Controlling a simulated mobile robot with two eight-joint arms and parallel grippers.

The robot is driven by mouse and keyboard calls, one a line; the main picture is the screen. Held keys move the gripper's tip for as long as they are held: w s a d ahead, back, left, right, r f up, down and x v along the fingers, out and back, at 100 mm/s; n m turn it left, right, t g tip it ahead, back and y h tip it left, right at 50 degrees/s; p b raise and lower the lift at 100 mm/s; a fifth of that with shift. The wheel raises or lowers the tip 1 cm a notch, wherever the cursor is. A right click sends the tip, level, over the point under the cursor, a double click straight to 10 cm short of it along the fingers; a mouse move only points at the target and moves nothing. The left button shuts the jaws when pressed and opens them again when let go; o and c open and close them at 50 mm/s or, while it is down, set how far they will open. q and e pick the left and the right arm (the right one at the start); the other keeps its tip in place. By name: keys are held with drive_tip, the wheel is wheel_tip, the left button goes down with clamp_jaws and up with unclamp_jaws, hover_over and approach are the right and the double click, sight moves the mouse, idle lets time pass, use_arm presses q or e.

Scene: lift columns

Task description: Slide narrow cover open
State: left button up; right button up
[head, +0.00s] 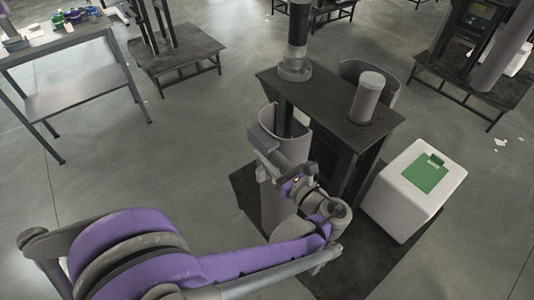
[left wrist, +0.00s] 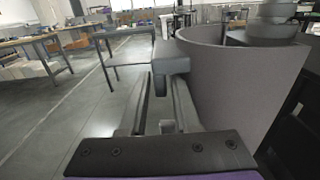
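The narrow cover (head: 285,130) is a curved, upright grey panel at the near left side of the dark lift-column stand. It also fills the right of the left wrist view (left wrist: 240,85). My left gripper (head: 262,140) is at the cover's near left edge. In the left wrist view its two fingers (left wrist: 170,75) reach forward to a grey block beside that edge. I cannot tell whether the block is a handle or the fingertips, or whether they grip anything. My right gripper is not in view.
The dark stand (head: 325,95) carries a column (head: 297,45) and a short grey cylinder (head: 368,97). A wider curved panel (head: 385,75) is behind it. A white box with a green top patch (head: 415,190) stands right. A workbench (head: 75,85) is far left, with clear floor between.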

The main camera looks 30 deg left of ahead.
use_arm(q)
drive_tip(key=shift+w+a, duration=0.1)
clamp_jaws()
idle(1.4)
